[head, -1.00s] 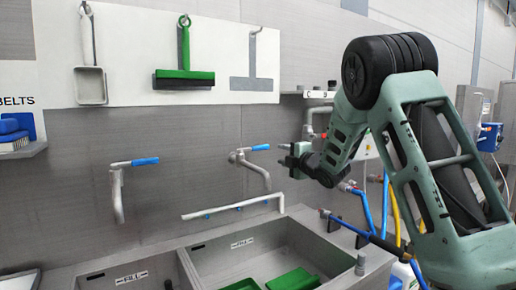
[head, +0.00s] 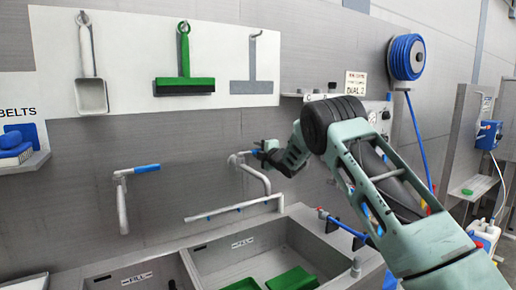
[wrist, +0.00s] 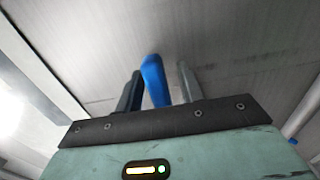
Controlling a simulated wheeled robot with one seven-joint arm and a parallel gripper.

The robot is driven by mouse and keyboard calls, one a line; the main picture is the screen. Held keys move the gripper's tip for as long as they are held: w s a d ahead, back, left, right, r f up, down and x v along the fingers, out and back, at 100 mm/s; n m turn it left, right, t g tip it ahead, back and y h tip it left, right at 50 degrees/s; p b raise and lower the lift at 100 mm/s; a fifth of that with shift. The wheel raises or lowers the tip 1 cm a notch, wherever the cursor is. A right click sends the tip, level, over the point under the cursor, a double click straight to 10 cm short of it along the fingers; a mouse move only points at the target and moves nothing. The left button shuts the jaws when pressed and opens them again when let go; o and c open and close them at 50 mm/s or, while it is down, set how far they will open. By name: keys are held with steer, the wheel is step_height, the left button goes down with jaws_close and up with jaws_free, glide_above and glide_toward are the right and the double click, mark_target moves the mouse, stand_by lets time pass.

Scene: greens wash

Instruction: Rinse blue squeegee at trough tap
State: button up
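I cannot make out a blue squeegee in either view. A green squeegee (head: 185,70) hangs on the white board, beside a grey squeegee-shaped outline with nothing on it. The trough (head: 296,236) has basins marked FILL. The right-hand wall tap (head: 257,174) stands above the right basin; the left-hand tap (head: 122,205) has a blue lever (head: 146,168). My gripper (head: 262,152) is at the right tap's lever and mostly hides it. In the wrist view, a blue lever (wrist: 154,80) lies between my two fingers (wrist: 159,88), which look open, with a gap on the right.
Green items (head: 292,279) lie in the right basin. A blue hose reel (head: 405,57) is on the right wall. A white scoop (head: 91,95) hangs at left.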

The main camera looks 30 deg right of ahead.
steer(key=shift+w, duration=0.25)
jaws_close()
steer(key=shift+s+f+h+b, duration=0.1)
steer(key=shift+f+h+b, duration=0.15)
steer(key=shift+b, duration=0.6)
steer(key=m+h+b, duration=0.1)
steer(key=b, duration=0.2)
steer(key=shift+s, duration=0.3)
steer(key=s+m+h+b, duration=0.1)
steer(key=h+b, duration=0.1)
steer(key=b, duration=0.2)
steer(key=shift+b, duration=0.35)
steer(key=shift+s+d+r+m+h+b, duration=0.1)
steer(key=shift+s+r+m+h+b, duration=0.15)
steer(key=shift+m+h+b, duration=0.35)
